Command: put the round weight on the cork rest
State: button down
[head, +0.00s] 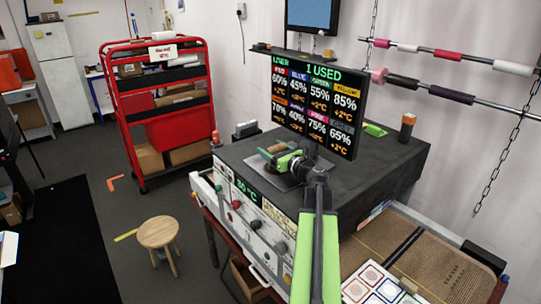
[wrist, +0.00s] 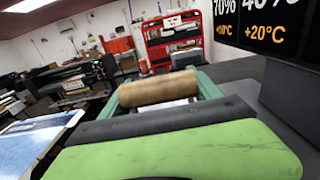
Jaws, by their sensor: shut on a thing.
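My gripper (head: 281,157) is over the grey plate (head: 287,181) on top of the dark machine in the head view. In the wrist view its green jaws (wrist: 160,88) are shut on a brown, cylinder-like piece (wrist: 158,89), which I take to be the round weight. In the head view a bit of this brown piece (head: 272,149) shows by the fingers, partly hidden by them. I cannot make out whether it touches the plate. I cannot pick out a separate cork rest in either view.
A black display panel (head: 318,104) stands close behind my gripper. The dark machine top (head: 385,160) is mostly clear to the right, with a green item (head: 375,130) and an orange-topped cylinder (head: 407,127). A brown mat (head: 445,255) lies at lower right. A red rack (head: 158,110) stands behind.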

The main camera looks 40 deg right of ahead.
jog(key=shift+c, duration=0.7)
grip_release()
jog(key=shift+r, duration=0.1)
jog(key=shift+s+a+r, duration=0.1)
jog(key=shift+s, duration=0.2)
jog(key=s, duration=0.7)
jog(key=s+a, duration=0.1)
jog(key=s, duration=0.3)
jog(key=shift+s+a, duration=0.1)
jog(key=shift+s, duration=0.15)
